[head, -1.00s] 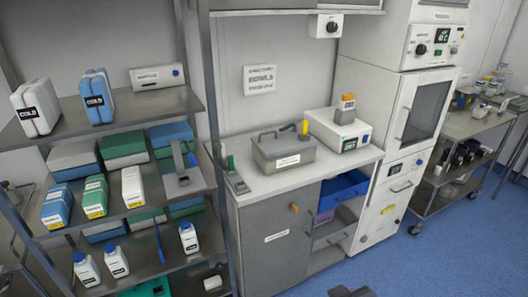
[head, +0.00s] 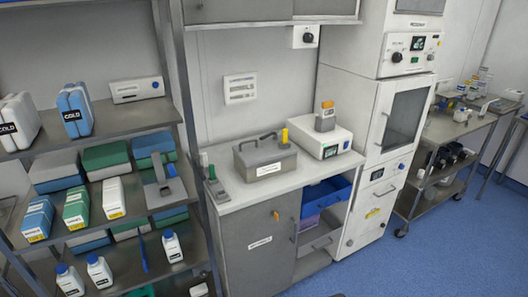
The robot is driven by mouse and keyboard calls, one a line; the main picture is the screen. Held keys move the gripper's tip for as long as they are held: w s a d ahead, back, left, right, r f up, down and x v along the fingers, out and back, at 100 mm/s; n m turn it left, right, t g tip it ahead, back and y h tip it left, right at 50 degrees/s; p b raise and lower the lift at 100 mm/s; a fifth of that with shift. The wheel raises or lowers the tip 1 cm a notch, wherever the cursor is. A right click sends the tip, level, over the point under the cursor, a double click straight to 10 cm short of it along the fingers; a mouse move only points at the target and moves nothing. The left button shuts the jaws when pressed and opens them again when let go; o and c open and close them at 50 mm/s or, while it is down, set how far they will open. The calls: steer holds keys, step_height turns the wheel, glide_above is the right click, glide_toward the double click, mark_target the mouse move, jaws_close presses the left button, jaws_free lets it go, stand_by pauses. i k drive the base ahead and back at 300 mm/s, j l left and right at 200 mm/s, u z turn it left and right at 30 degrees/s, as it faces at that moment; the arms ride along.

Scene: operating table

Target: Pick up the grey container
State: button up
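The grey container (head: 265,163) is a box with a lid, a dark carrying handle on top and a white label on its front. It stands upright on the light worktop (head: 232,200) of a grey cabinet, near the middle of the head view. Something small and yellow shows at its right end; I cannot tell whether it touches the container. My gripper is not in view, and nothing is seen holding the container.
A loaded metal shelf (head: 150,115) stands at left, a trolley (head: 470,126) at right. Blue floor (head: 450,245) is clear at right.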

mark_target(255, 160)
steer(key=i+j+z, duration=0.25)
steer(key=i, duration=0.25)
steer(key=i+j+z, duration=0.1)
steer(key=i+z, duration=0.2)
steer(key=i, duration=0.15)
steer(key=i+j+z, duration=0.25)
steer(key=i+j, duration=0.1)
steer(key=i, duration=0.1)
